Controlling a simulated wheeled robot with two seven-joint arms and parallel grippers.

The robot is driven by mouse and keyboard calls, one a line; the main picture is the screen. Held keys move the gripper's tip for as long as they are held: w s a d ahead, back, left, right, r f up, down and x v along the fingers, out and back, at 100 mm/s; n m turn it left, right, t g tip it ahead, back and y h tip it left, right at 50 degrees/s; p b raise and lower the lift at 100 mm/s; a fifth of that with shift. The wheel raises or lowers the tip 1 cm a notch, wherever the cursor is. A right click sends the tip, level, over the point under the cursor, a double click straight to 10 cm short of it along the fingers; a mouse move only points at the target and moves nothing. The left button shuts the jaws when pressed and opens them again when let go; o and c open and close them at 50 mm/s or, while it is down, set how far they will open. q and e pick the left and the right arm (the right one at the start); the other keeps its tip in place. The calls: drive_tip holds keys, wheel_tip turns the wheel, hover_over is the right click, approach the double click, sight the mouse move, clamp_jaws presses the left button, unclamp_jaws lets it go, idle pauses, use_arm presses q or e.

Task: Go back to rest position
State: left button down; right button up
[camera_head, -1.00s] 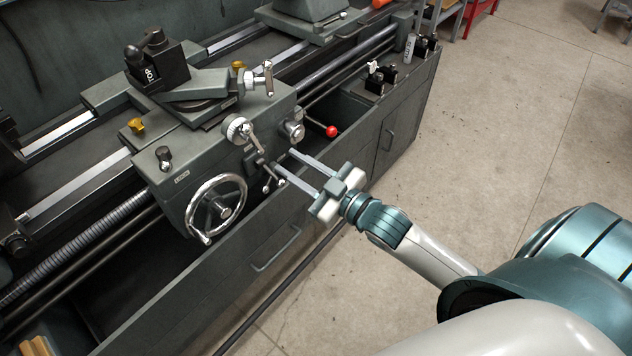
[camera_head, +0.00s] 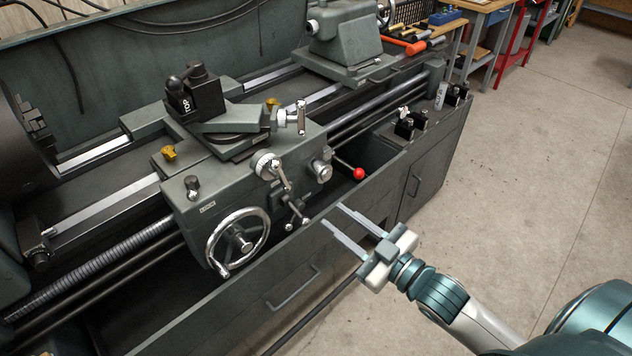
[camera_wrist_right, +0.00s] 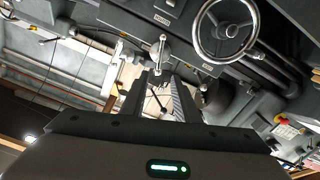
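My right gripper (camera_head: 333,216) is in front of the lathe (camera_head: 300,262), by the front edge of its carriage. Its two fingers are apart with nothing between them in the head view. The fingers (camera_wrist_right: 160,98) also show in the right wrist view, pointing toward the carriage levers. The gripper is near the lever below the carriage (camera_head: 298,212) and to the right of the silver handwheel (camera_head: 238,242). I cannot tell from these views whether the fingers touch anything. My left gripper is not in view.
A red-knobbed lever (camera_head: 358,174) sticks out to the right of the carriage. The tailstock (camera_head: 345,40) stands behind. Workbenches (camera_head: 480,22) are at the back right. The concrete floor (camera_head: 540,150) to the right is clear.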

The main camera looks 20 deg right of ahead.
drive_tip(key=shift+f, duration=0.1)
drive_tip(key=s+d+f+m+g+h, duration=0.1)
drive_tip(key=d+f+m+g+h, duration=0.1)
drive_tip(key=f, duration=1.4)
drive_tip(key=s+d+f+m+g+h, duration=0.1)
drive_tip(key=d+f+m+g+h, duration=0.15)
drive_tip(key=f, duration=1.45)
drive_tip(key=s+a+f+g, duration=0.2)
drive_tip(key=s+a+f, duration=0.1)
drive_tip(key=s+f, duration=0.5)
drive_tip(key=s+a+f+g, duration=0.2)
drive_tip(key=s+a+f, duration=0.2)
drive_tip(key=s+f, duration=0.3)
drive_tip(key=s+a+f+g, duration=0.3)
drive_tip(key=s+f, duration=0.5)
drive_tip(key=f, duration=0.5)
drive_tip(key=shift+s+a+f, duration=0.2)
drive_tip(key=shift+s+f, duration=0.05)
drive_tip(key=shift+s, duration=0.1)
